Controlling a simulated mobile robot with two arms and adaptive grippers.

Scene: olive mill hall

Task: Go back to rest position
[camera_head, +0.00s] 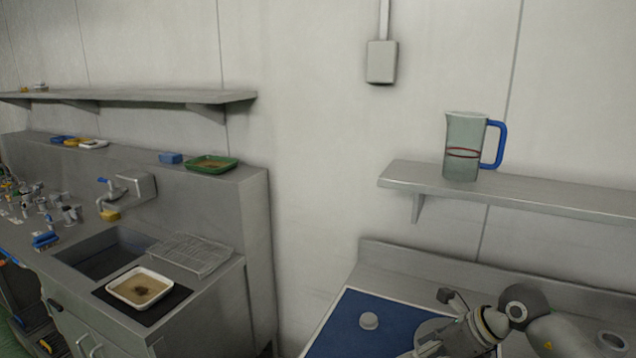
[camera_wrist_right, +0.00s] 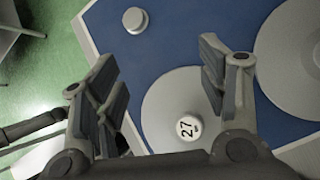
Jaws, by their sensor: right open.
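My right gripper (camera_wrist_right: 158,62) is open in the right wrist view, its two fingers spread wide with nothing between the pads. It is above a blue mat (camera_wrist_right: 165,60) with grey discs. A white round piece marked "27" (camera_wrist_right: 188,127) is on one grey disc (camera_wrist_right: 155,110), apart from the fingers. In the head view my right arm (camera_head: 480,328) reaches in from the lower right over the blue mat (camera_head: 345,335); the fingertips there are partly cut off by the bottom edge. My left gripper is in neither view.
A small grey round piece (camera_head: 369,320) lies on the mat. A jug with a blue handle (camera_head: 462,140) stands on the right wall shelf (camera_head: 410,178). A sink counter (camera_head: 215,290) at left holds a white tray (camera_head: 165,289) and a wire rack (camera_head: 190,254). A floor gap separates the counters.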

